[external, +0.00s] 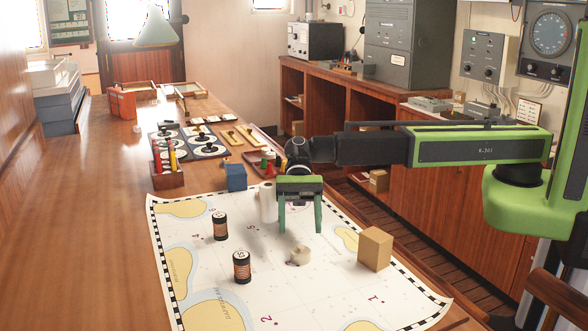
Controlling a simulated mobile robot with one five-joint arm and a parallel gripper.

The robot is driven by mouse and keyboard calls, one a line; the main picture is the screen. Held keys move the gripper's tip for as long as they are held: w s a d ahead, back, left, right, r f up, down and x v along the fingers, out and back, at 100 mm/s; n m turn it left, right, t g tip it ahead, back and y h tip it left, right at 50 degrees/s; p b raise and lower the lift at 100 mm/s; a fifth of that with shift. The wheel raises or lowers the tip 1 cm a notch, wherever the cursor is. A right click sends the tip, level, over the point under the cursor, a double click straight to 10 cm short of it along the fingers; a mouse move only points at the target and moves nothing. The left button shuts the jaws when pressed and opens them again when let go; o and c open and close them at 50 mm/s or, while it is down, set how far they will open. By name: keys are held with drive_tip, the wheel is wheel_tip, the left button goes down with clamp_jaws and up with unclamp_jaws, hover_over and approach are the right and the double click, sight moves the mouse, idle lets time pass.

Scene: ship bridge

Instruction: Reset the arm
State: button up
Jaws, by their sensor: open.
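My gripper (300,226) is green and points down, with its two fingers apart and nothing between them. It hangs over the right part of a chart (205,290) spread on the wooden table. My arm reaches in from the right, with its long green and black link held nearly level. A small whitish object (299,256) lies on the chart just below the fingertips, apart from them. A white cylinder (267,203) stands just left of the gripper, partly hidden by it.
Two dark jars (241,267) stand on the chart left of my gripper. A tan box (375,249) stands to the right, and a blue cube (235,177) behind. A pen holder (167,178) and trays (190,143) lie farther back. The left side of the table (95,220) is clear.

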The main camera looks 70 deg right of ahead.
wheel_tip(320, 180, up, 4)
drive_tip(key=shift+f+p, duration=0.1)
drive_tip(key=shift+p, duration=1)
